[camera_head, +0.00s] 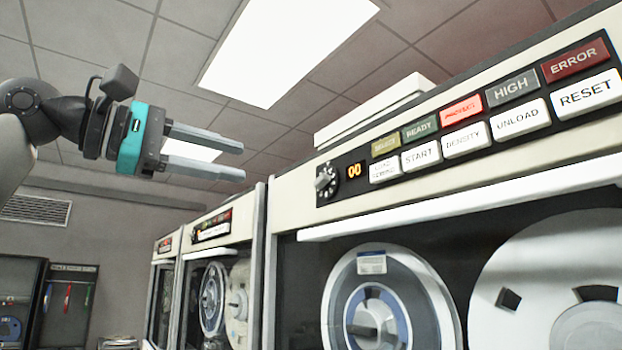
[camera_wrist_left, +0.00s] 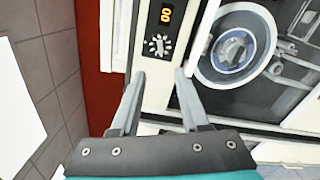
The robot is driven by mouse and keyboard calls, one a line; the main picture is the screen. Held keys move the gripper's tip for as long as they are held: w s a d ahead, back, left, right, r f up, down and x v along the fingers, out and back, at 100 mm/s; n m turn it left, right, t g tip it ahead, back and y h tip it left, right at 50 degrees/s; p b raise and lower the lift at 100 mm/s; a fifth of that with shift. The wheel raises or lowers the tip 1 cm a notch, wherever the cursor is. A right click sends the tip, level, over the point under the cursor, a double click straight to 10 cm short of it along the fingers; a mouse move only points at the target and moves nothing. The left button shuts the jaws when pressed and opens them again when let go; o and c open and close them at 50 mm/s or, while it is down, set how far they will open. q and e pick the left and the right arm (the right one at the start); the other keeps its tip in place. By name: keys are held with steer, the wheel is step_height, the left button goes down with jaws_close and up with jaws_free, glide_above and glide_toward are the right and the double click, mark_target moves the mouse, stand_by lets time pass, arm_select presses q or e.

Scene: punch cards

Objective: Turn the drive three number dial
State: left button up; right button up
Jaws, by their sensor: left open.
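I cannot tell which drive is number three. My right gripper is not in view.
Labelled buttons (camera_head: 464,140) and indicator lamps run along the panel right of the dial. Tape reels (camera_head: 405,290) sit behind the drive's window below. More drives (camera_head: 215,230) stand further back. The space around my left gripper is clear.

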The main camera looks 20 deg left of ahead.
mark_target(317, 180)
arm_select(q)
steer(key=p+x, duration=0.1)
steer(key=x, duration=1.3)
steer(key=shift+s, duration=0.1)
jaws_close()
